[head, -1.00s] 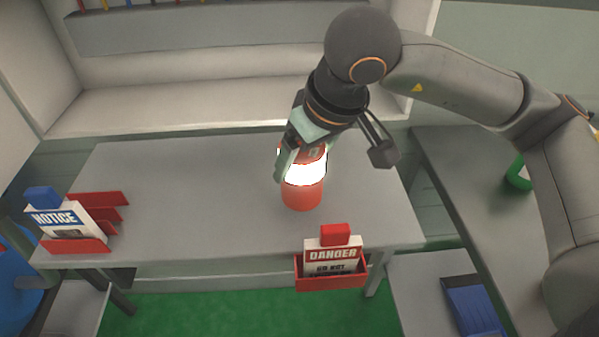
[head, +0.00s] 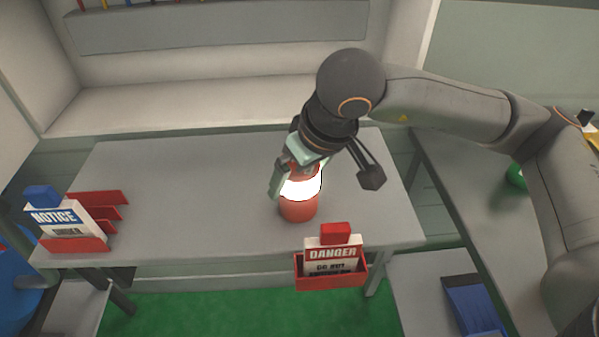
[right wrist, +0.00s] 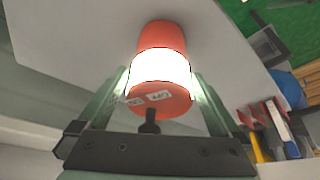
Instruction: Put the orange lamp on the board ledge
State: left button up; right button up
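The orange lamp (head: 299,208), red-orange with a glowing white band, is over the right part of the grey table in the head view. My right gripper (head: 290,180) has its fingers on both sides of the lamp's upper part and is shut on it. In the right wrist view the lamp (right wrist: 162,65) sits between the two pale green fingers, its labelled end towards the camera. I cannot tell whether its base touches the table. A pale ledge (head: 190,108) runs along the back below a grey panel. My left gripper is not in view.
The grey table (head: 190,190) is clear in the middle. A red holder with a DANGER sign (head: 333,262) is at its front right edge, close to the lamp. A NOTICE sign (head: 62,222) and red racks (head: 98,205) are at the left. A blue bin (head: 462,305) is lower right.

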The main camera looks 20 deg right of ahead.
jog(key=shift+r, duration=0.1)
jog(key=shift+r+p, duration=0.25)
jog(key=shift+p, duration=0.05)
jog(key=v, duration=1.1)
jog(key=shift+r+p, duration=0.3)
jog(key=shift+s, duration=0.25)
